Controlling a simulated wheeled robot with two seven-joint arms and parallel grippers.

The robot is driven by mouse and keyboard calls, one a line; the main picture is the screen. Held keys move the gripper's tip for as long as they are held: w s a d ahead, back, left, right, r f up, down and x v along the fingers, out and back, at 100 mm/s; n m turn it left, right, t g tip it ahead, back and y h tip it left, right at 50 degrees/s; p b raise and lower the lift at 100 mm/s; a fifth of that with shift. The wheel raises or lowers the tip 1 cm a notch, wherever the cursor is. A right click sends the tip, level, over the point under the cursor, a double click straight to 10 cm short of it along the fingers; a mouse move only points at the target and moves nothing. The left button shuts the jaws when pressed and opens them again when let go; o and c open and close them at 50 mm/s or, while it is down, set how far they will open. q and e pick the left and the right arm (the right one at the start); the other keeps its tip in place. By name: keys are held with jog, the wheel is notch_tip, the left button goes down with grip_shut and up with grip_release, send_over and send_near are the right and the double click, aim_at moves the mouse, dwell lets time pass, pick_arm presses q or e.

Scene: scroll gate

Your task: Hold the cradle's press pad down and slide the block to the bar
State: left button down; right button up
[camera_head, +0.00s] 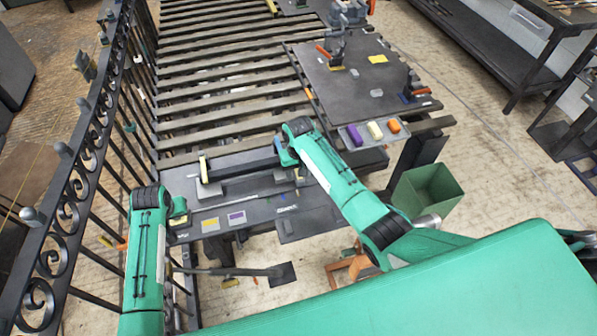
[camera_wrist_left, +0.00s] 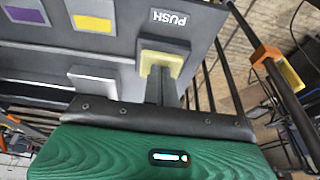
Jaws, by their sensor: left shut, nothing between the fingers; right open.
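In the left wrist view, the yellow-edged press pad (camera_wrist_left: 178,62) sits on a grey panel beside the word PUSH. My left gripper (camera_wrist_left: 160,82) is shut and empty, its fingertips at the pad; I cannot tell whether they press it. In the head view the left hand hides the pad. The dark cradle (camera_head: 225,200) lies on the slatted bench, with a pale yellow upright piece (camera_head: 203,170) at its left end; I cannot tell whether this is the block or the bar. My right gripper (camera_head: 283,152) is open at the cradle's right end; its fingertips are partly hidden.
Yellow (camera_head: 210,225) and purple (camera_head: 236,218) squares mark the cradle's front. A dark board (camera_head: 345,95) with tools lies behind, with small coloured blocks at its front edge. A green bin (camera_head: 428,192) stands right. A scrolled iron gate (camera_head: 68,210) runs along the left.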

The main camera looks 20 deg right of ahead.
pick_arm(q)
jog(key=shift+f, duration=0.1)
pick_arm(e)
notch_tip(320, 180, up, 12)
dwell(0.4)
pick_arm(q)
jog(key=shift+r+p, duration=0.95)
jog(key=shift+r, duration=2.6)
pick_arm(e)
jog(key=shift+r, duration=0.8)
